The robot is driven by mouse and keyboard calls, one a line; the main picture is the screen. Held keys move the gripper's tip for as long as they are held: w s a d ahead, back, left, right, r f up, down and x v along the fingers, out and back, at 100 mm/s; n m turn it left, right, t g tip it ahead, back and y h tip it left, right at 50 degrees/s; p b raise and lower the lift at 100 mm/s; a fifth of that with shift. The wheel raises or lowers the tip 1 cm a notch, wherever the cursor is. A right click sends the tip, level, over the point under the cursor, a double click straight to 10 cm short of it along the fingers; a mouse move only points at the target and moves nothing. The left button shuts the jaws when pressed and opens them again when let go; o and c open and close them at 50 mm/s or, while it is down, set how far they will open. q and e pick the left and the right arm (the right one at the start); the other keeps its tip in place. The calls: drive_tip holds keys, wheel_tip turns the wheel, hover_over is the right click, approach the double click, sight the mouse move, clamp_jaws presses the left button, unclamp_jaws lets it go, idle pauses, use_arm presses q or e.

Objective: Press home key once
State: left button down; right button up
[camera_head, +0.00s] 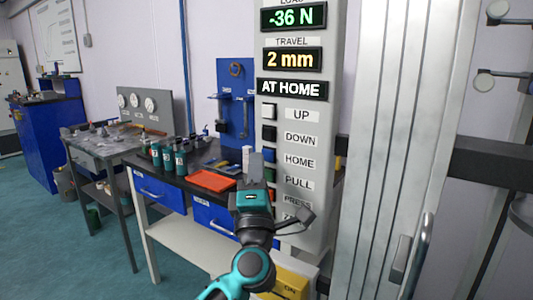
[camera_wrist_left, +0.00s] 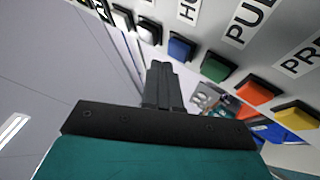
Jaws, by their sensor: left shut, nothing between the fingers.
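The grey control panel (camera_head: 302,215) carries a column of keys with printed labels. The blue key (camera_head: 269,154) sits beside the HOME label (camera_head: 299,161). The blue key also shows in the left wrist view (camera_wrist_left: 181,47), just beyond the fingertips. My left gripper (camera_head: 256,162) is shut and empty, its fingers pointing up in front of the panel's left edge, close to the blue key. In the left wrist view the closed fingertips (camera_wrist_left: 160,68) appear just short of the blue key; contact cannot be told. The display (camera_head: 292,88) reads AT HOME. My right gripper is out of view.
A green key (camera_wrist_left: 216,66) and an orange key (camera_wrist_left: 255,89) lie close beside the blue one. Displays above read -36 N (camera_head: 292,17) and 2 mm (camera_head: 292,59). A bench with an orange tray (camera_head: 212,180) and several bottles stands left. A metal column (camera_head: 385,150) stands right.

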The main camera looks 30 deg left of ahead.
use_arm(q)
drive_tip(key=shift+s, duration=0.15)
drive_tip(key=s, duration=0.1)
drive_tip(key=s+p, duration=0.1)
drive_tip(key=s, duration=0.3)
drive_tip(key=shift+a+p, duration=0.25)
drive_tip(key=shift+p, duration=0.1)
drive_tip(key=shift+w, duration=0.1)
idle(0.7)
